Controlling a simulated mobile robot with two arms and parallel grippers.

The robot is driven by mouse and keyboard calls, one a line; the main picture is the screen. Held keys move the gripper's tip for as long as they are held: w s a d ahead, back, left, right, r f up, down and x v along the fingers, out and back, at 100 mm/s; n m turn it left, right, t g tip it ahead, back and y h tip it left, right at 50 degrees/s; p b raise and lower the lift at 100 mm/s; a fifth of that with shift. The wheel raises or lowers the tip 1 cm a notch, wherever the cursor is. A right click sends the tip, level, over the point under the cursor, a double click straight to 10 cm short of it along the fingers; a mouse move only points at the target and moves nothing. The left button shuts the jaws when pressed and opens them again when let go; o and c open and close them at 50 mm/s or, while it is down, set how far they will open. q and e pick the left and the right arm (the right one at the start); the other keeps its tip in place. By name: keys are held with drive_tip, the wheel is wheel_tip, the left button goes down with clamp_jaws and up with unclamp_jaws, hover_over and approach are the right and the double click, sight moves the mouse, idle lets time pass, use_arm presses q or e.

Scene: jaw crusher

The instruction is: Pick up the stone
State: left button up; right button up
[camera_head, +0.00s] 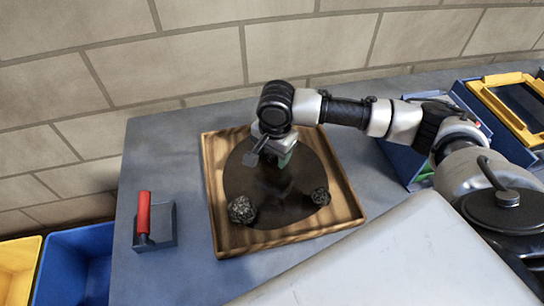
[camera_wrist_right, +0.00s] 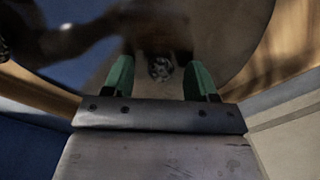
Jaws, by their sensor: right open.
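Two dark, speckled stones lie on a round dark plate (camera_head: 262,180) in a square wooden tray (camera_head: 228,244). One stone (camera_head: 242,210) is at the plate's front left, the other (camera_head: 320,197) at its right. My right gripper (camera_head: 284,158) points down over the back part of the plate, behind both stones. In the right wrist view its green fingers (camera_wrist_right: 160,82) are open, with a speckled stone (camera_wrist_right: 160,68) showing in the gap between them. I cannot tell which stone this is or how far below the fingers it lies. My left gripper is not in view.
A red-handled tool (camera_head: 144,214) stands in a grey holder on the blue-grey table (camera_head: 190,140), left of the tray. Blue and yellow bins (camera_head: 75,265) are at the lower left. A yellow-framed blue box (camera_head: 510,100) is at the right. A brick wall (camera_head: 190,50) is behind.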

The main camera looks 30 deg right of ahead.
drive_tip(key=shift+f, duration=0.2)
drive_tip(key=c, duration=1)
drive_tip(key=shift+r, duration=0.15)
